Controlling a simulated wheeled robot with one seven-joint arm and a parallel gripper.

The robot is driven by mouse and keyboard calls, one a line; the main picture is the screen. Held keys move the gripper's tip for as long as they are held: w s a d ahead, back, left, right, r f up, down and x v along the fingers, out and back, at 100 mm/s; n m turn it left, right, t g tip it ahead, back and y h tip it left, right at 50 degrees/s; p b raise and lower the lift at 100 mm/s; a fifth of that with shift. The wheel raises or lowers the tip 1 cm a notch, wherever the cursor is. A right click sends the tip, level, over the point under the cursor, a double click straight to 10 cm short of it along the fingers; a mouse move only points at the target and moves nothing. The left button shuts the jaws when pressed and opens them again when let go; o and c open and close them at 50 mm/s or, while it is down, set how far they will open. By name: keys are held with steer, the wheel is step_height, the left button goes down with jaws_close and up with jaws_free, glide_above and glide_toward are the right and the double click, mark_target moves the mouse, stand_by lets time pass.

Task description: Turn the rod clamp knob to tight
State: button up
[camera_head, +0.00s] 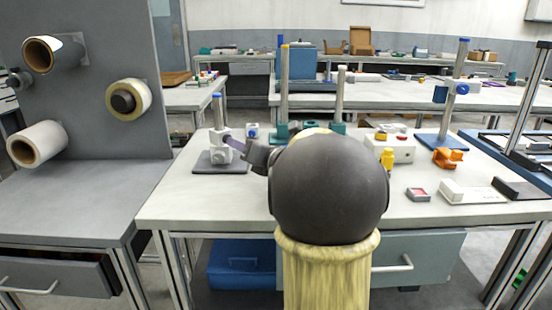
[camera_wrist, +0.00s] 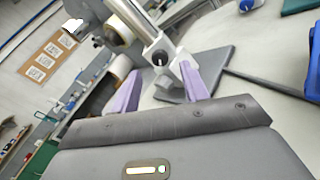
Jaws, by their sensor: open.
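A small stand with a grey base plate (camera_head: 208,165) is at the left of the middle table. Its upright rod (camera_head: 218,108) has a blue top and carries a white clamp (camera_head: 221,152). In the wrist view, the white clamp (camera_wrist: 157,47) and a round dark-centred part on it show just beyond my fingertips. I cannot tell clearly which part is the knob or how it is turned. My gripper (camera_wrist: 160,71) is open, its two purple fingers apart on either side of the clamp area. In the head view, a purple finger (camera_head: 236,144) is beside the clamp; contact is unclear.
My arm hides the table's middle. Teal-based posts (camera_head: 284,85) stand behind it. To the right are a white box with coloured buttons (camera_head: 402,151), an orange part (camera_head: 447,158) and another rod stand (camera_head: 440,138). A grey panel with film reels (camera_head: 128,98) rises at left.

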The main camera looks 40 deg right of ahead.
steer(key=s, duration=0.4)
steer(key=s+d+p, duration=0.1)
steer(key=s, duration=0.3)
steer(key=s+d, duration=0.1)
steer(key=s, duration=0.3)
steer(key=shift+s+d+p, duration=0.15)
steer(key=shift+s+p, duration=0.2)
